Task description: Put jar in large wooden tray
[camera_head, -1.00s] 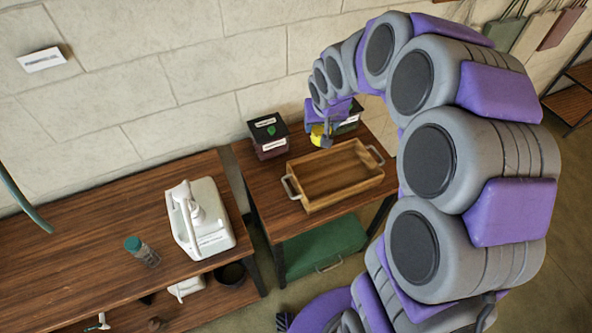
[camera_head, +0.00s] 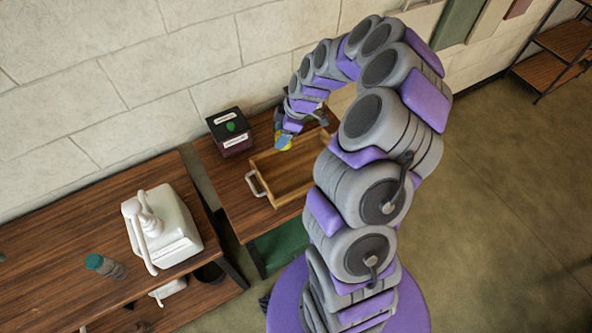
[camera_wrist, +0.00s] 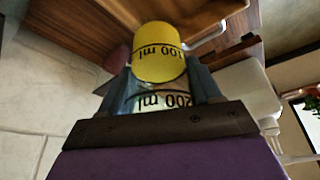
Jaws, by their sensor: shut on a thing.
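The large wooden tray (camera_head: 284,175) has metal handles and sits on the right wooden table. The jar appears over or near the tray's far edge; its height above it is hard to tell. My arm hides the tray's right part.
A dark box with a green mark (camera_head: 230,130) stands left of the tray at the back. A stone wall is behind.

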